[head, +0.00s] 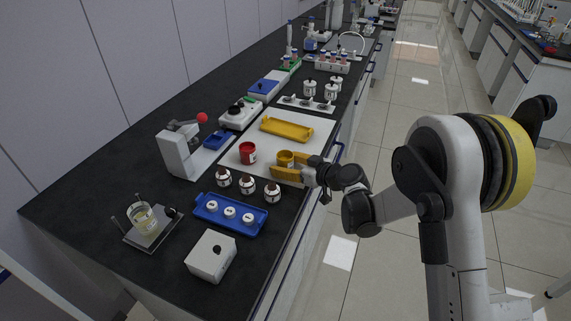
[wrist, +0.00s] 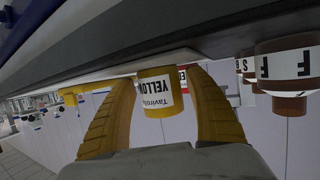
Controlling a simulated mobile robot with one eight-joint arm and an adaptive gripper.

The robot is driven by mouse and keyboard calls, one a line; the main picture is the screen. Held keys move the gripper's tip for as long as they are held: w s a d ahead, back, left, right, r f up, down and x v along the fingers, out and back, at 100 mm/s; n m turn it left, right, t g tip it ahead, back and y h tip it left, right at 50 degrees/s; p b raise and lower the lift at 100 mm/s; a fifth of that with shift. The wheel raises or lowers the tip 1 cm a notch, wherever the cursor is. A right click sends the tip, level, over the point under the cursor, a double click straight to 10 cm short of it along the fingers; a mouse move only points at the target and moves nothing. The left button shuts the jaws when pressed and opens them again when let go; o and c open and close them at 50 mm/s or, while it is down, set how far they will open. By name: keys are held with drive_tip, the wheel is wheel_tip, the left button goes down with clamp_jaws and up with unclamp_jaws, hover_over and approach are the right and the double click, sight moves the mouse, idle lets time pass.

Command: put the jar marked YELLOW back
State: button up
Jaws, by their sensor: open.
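The jar marked YELLOW (head: 285,158) stands upright on the white mat (head: 263,169), near the front edge of the bench. In the wrist view, the yellow jar (wrist: 155,101) appears upside down with its label readable. My gripper (head: 286,166) is open, with its yellow fingers low around the jar. In the wrist view, the fingers of my gripper (wrist: 160,82) stand on either side of the jar, with gaps visible. A red jar (head: 247,153) stands to its left on the mat. A yellow tray (head: 287,129) lies empty behind them.
Brown jars (head: 247,186) stand left of my gripper; one marked F (wrist: 288,104) shows in the wrist view. A blue tray (head: 207,213) holds white-topped items. A white rack (head: 305,104) with jars nearby lies farther back. The front bench edge is close to my arm.

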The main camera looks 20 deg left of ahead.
drive_tip(key=shift+r, duration=0.1)
drive_tip(key=shift+r+p, duration=0.2)
drive_tip(key=shift+p, duration=0.1)
drive_tip(key=p+v, duration=0.3)
drive_tip(key=v, duration=0.9)
drive_tip(key=shift+f, duration=0.15)
drive_tip(key=shift+d, duration=0.1)
drive_tip(key=s+d+r+m+h, duration=0.3)
drive_tip(key=d+r, duration=0.4)
drive_tip(key=s+d+r+m+h, duration=0.3)
drive_tip(key=s+d+m+h, duration=0.1)
drive_tip(key=s+d, duration=0.7)
drive_tip(key=s+d+r+m+h, duration=0.3)
drive_tip(key=s+d+m+h, duration=0.2)
drive_tip(key=s+d, duration=0.6)
drive_tip(key=shift+d+m+t, duration=0.3)
drive_tip(key=shift+d+t, duration=0.1)
drive_tip(key=shift+d, duration=0.45)
drive_tip(key=shift+s+a, duration=0.1)
drive_tip(key=shift+a, duration=0.05)
